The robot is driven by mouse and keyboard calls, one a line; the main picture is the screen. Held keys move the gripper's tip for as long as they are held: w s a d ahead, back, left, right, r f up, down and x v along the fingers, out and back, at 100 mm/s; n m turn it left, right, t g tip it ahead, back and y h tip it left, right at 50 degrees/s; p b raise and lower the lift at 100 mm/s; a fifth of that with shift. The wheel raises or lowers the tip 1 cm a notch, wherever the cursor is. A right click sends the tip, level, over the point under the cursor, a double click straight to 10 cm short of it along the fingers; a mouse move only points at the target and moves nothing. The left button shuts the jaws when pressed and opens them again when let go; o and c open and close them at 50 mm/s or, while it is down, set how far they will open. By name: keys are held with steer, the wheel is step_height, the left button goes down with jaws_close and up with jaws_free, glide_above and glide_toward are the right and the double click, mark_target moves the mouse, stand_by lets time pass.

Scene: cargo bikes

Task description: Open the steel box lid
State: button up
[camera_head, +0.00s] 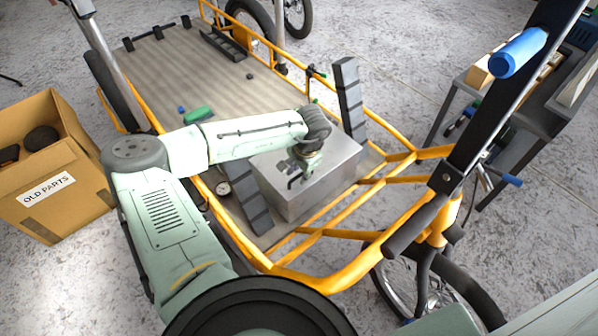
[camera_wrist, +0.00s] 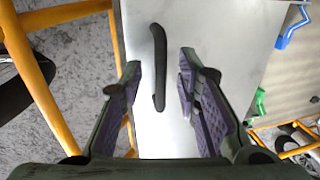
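The steel box (camera_head: 331,166) stands in the front end of the orange cargo bike frame. Its flat grey lid is shut and also shows in the wrist view (camera_wrist: 228,45). A black bar handle (camera_wrist: 158,66) lies on the lid. My gripper (camera_head: 300,180) is over the lid's near part, pointing down. In the wrist view my gripper (camera_wrist: 161,68) is open, with purple-padded fingers on either side of the handle's picture position. The handle shows between the fingers, and I see no clear contact. In the head view my wrist hides part of the lid.
Black slotted bars (camera_head: 350,97) stand beside the box. Orange rails (camera_head: 345,222) surround the bed. An OLD PARTS carton (camera_head: 45,165) stands left; a workbench is at right.

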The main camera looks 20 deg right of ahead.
steer(key=shift+f, duration=0.1)
steer(key=shift+c, duration=0.5)
jaws_close()
stand_by(0.4)
